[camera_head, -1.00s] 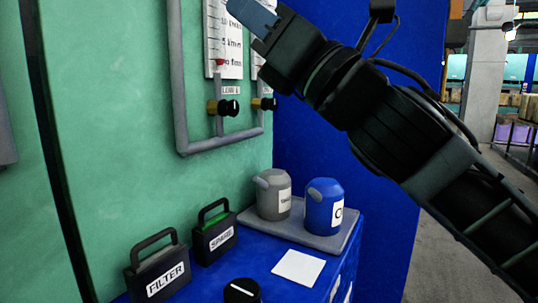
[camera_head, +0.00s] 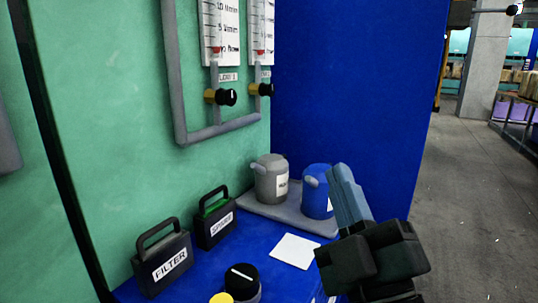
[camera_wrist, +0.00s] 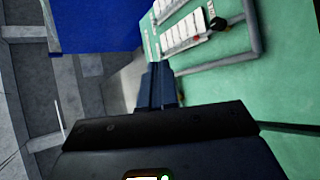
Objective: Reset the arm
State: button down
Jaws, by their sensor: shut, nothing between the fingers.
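My gripper (camera_head: 342,185) is at the lower right of the head view, with its blue-grey fingers pointing up. The fingers are together with nothing between them. They stand in front of the right part of the blue jug (camera_head: 316,192) and hide some of it; I cannot tell the gap between them. In the wrist view my gripper (camera_wrist: 158,80) shows its closed fingers at the middle, with the green panel to the right and a blue panel at the upper left. Most of my arm is out of the head view.
A grey jug (camera_head: 270,180) and the blue jug stand on a grey tray (camera_head: 252,212). A FILTER box (camera_head: 165,262), a SPARE box (camera_head: 214,220), a white card (camera_head: 295,251) and a black knob (camera_head: 242,279) are on the blue bench. Gauges with valves (camera_head: 226,97) are on the green wall. Open floor lies right.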

jog(key=s+d+f+m+g+h+p, duration=0.1)
jog(key=s+d+f+m+g+h, duration=0.2)
jog(key=s+f+m, duration=0.6)
jog(key=s+d+f+m+g+h+p, duration=0.1)
jog(key=s+d+f+g, duration=0.1)
jog(key=s, duration=0.6)
jog(key=s+d+f+m+g+p, duration=0.1)
jog(key=s+d+f, duration=0.3)
jog(key=s, duration=0.5)
jog(key=s+d+f+m+g+h+p, duration=0.1)
jog(key=s+d+f+m+g, duration=0.1)
jog(key=s+f, duration=0.3)
jog(key=s+d+g, duration=0.1)
jog(key=s, duration=0.2)
jog(key=shift+s+d+g+h, duration=0.2)
jog(key=shift+d+g+h, duration=0.1)
jog(key=shift+d+g, duration=0.1)
